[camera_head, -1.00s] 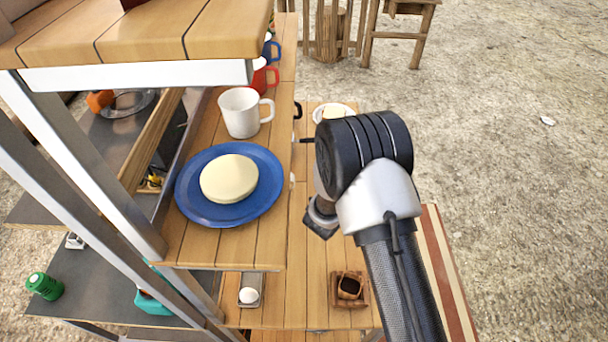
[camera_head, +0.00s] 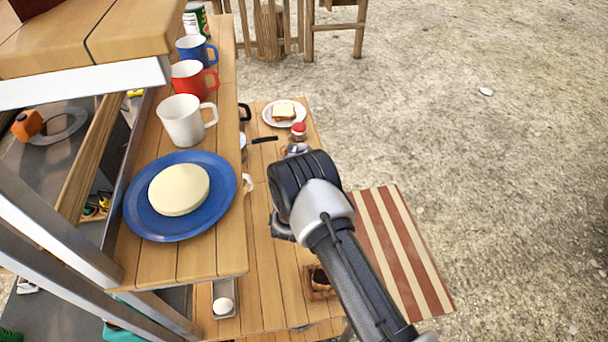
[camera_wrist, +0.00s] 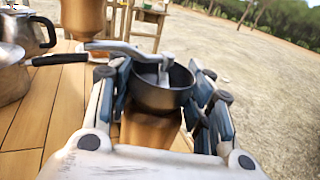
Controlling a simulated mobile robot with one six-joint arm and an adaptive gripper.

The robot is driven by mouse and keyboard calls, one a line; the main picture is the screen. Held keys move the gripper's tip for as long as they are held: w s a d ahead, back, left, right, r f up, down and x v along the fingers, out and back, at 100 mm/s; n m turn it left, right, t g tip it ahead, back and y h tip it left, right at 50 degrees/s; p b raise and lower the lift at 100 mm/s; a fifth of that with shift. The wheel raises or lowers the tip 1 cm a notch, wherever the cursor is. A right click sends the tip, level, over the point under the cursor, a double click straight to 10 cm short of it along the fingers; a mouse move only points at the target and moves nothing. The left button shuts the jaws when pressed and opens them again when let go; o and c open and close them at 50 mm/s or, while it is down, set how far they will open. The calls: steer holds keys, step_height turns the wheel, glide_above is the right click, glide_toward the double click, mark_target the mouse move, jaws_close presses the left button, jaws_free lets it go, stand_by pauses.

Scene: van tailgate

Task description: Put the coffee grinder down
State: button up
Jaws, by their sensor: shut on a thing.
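The coffee grinder (camera_wrist: 160,98) shows in the wrist view as a dark metal bowl with a grey crank on top and a brown body below. My gripper (camera_wrist: 160,75) is shut on it, with one finger on each side. The grinder stands upright between the fingers. Its base is hidden by my gripper, so I cannot tell whether it touches a surface.
A red-capped jar (camera_head: 298,130), a plate with a sandwich (camera_head: 284,112) and a black-handled pan (camera_head: 262,139) are beyond my wrist. A blue plate (camera_head: 222,205) and mugs (camera_head: 182,122) stand on the higher shelf. A striped surface (camera_head: 395,255) lies right, a small wooden box (camera_head: 318,290) nearer.

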steer(key=shift+f+b, duration=0.6)
steer(key=shift+f, duration=2.3)
steer(key=shift+f, duration=0.15)
steer(key=o, duration=1.4)
steer(key=shift+o, duration=0.2)
